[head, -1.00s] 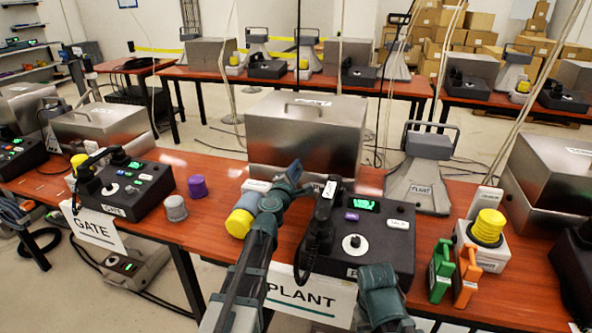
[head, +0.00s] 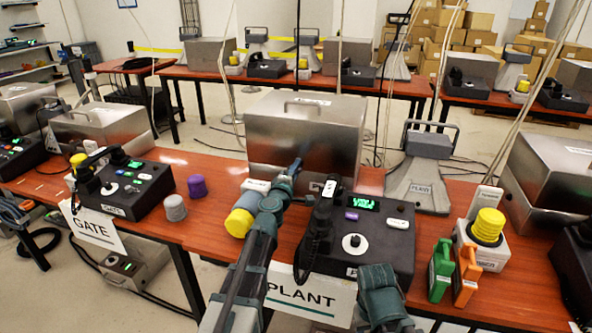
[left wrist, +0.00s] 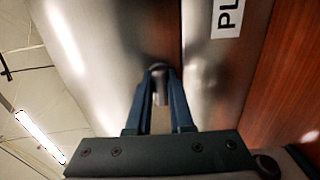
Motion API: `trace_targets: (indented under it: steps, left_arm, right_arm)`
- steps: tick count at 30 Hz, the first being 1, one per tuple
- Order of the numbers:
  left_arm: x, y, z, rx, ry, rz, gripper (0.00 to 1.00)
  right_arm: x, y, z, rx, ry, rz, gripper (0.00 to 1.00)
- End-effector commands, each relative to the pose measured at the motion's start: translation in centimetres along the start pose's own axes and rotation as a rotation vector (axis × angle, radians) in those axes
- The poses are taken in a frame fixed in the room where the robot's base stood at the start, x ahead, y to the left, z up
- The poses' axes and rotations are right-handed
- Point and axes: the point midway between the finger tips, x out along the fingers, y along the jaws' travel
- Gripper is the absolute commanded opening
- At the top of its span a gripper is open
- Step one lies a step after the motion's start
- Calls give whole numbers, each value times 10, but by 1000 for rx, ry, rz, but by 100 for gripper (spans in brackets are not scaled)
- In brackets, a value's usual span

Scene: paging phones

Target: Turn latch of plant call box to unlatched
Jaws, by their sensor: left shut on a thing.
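The plant call box is a brushed-metal case (head: 305,125) with a handle on its lid, standing at the back of the near table behind the black plant phone (head: 375,240). My left gripper (head: 297,166) reaches to the lower front of the case. My right gripper is out of view; only a part of my right arm shows at the bottom.
A grey cylinder with a yellow end (head: 241,220) lies beside my left arm. A grey plant stand (head: 420,180), a yellow-topped beacon (head: 487,228) and green (head: 441,268) and orange tags (head: 467,275) are further right.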

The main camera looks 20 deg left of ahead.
Motion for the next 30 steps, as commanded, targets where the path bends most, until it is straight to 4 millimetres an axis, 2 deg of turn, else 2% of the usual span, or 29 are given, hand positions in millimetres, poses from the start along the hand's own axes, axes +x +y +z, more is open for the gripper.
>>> trace_targets:
  steps: [10, 11, 15, 16, 25, 30]
  left_arm:
    - [-2, 0, 1, 7, -3, 0, 0]
    - [-2, 0, 1, 7, -3, 0, 22]
    - [-1, 0, 1, 5, -2, 0, 47]
    - [-1, 0, 1, 5, -2, 0, 50]
    - [-1, 0, 0, 4, -1, 0, 50]
    - [-8, 0, 0, 4, -2, 0, 50]
  right_arm:
    - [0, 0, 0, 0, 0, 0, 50]
    - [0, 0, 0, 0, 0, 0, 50]
    - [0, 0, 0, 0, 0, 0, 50]
    - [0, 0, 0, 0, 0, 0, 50]
    - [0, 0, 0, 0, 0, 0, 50]
    - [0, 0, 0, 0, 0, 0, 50]
